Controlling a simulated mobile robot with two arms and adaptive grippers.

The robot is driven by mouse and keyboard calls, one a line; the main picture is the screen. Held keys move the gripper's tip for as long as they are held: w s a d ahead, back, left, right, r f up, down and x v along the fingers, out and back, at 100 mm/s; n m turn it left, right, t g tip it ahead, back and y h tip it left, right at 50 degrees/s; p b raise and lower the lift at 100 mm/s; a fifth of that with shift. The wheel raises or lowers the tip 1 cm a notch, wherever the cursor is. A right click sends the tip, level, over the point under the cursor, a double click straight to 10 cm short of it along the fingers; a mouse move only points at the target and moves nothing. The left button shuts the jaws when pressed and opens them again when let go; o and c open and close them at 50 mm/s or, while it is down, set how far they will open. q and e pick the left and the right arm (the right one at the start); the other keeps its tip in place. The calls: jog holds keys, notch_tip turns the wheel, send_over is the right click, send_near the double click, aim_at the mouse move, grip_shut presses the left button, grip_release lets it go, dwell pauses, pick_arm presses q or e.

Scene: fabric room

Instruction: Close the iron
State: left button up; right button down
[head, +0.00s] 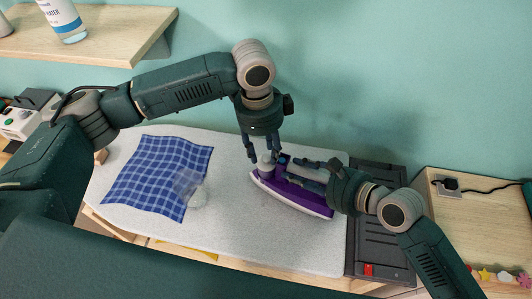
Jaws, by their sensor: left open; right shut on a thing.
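The purple iron (290,196) with a pale soleplate edge rests on the light grey ironing surface (240,228), its narrow end toward the left. A small light grey part (266,162) shows at its left end; I cannot tell whether it is a lid or whether it is open. My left gripper (262,157) is open and points down, with its fingers around or just beside that part; contact is unclear. My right gripper (297,171) comes from the right and is shut on the iron's upper part, apparently the handle, which its fingers largely hide.
A blue checked cloth (158,175) lies on the left, with a clear cup-like container (187,183) at its right edge. A dark stand (372,240) with a red switch is at right. A bottle (64,18) stands on the wall shelf (115,45). A wall-side socket (447,186) has a cable.

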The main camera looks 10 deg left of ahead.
jog(key=shift+s+f, duration=0.25)
jog(key=shift+f, duration=0.3)
pick_arm(q)
notch_tip(320, 180, up, 10)
jog(key=a, duration=0.1)
jog(key=shift+r, duration=0.25)
pick_arm(e)
jog(key=c, duration=1.2)
grip_release()
jog(key=shift+r, duration=0.1)
jog(key=shift+o, duration=0.2)
jog(key=shift+w+r, duration=0.15)
jog(key=shift+d+r, duration=0.15)
jog(key=shift+d, duration=0.05)
jog(key=v, duration=1.1)
jog(key=shift+d, duration=0.25)
